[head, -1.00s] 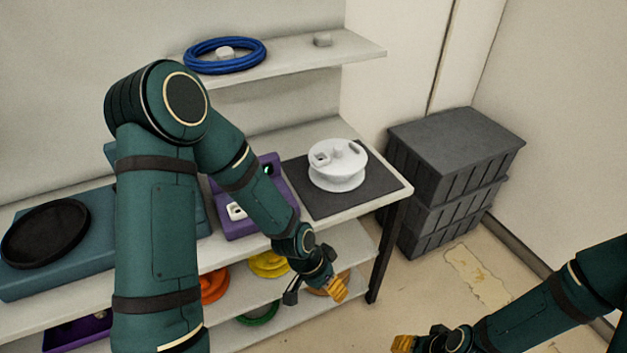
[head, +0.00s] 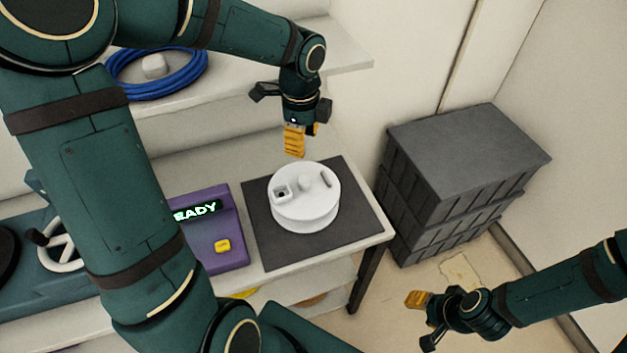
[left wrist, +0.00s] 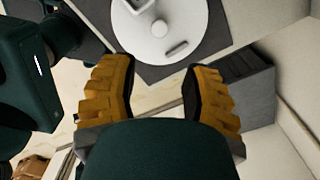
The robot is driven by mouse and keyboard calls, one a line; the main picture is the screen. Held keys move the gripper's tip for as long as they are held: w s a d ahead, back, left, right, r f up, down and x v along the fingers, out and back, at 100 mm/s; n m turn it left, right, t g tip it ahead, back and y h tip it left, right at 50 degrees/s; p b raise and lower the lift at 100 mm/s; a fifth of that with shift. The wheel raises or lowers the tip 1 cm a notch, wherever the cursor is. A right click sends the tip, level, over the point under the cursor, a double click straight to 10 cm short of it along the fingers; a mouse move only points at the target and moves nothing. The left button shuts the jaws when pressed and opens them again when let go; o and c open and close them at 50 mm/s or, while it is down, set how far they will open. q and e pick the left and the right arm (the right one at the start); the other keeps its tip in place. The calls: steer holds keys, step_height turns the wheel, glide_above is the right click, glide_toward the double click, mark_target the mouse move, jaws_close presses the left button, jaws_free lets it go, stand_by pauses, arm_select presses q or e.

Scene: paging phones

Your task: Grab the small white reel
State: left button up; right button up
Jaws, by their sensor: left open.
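The small white reel (head: 305,200) sits upright on a dark mat (head: 262,240) on the table's right end. Its top has a square socket, a round knob and a slot. My left gripper (head: 295,146) hangs just behind and above the reel, fingers pointing down, apart from it. In the left wrist view the reel (left wrist: 165,25) shows at the top, cut by the edge, beyond the two open yellow fingers (left wrist: 156,95). Nothing is between them. My right gripper (head: 417,300) is off the table at lower right; its finger gap is not clear.
A purple box (head: 225,255) with a lit display and yellow button stands left of the mat. A blue coiled cable (head: 190,75) lies on the shelf above. Dark stacked crates (head: 465,165) stand right of the table.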

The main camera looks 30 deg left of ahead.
arm_select(q)
steer(key=b, duration=0.2)
glide_above(304, 179)
step_height(304, 179, down, 9)
steer(key=shift+w+r, duration=0.1)
steer(key=shift+r, duration=0.1)
steer(key=shift+f+b, duration=1.05)
steer(key=shift+f, duration=1.65)
steer(key=shift+r, duration=0.1)
jaws_close()
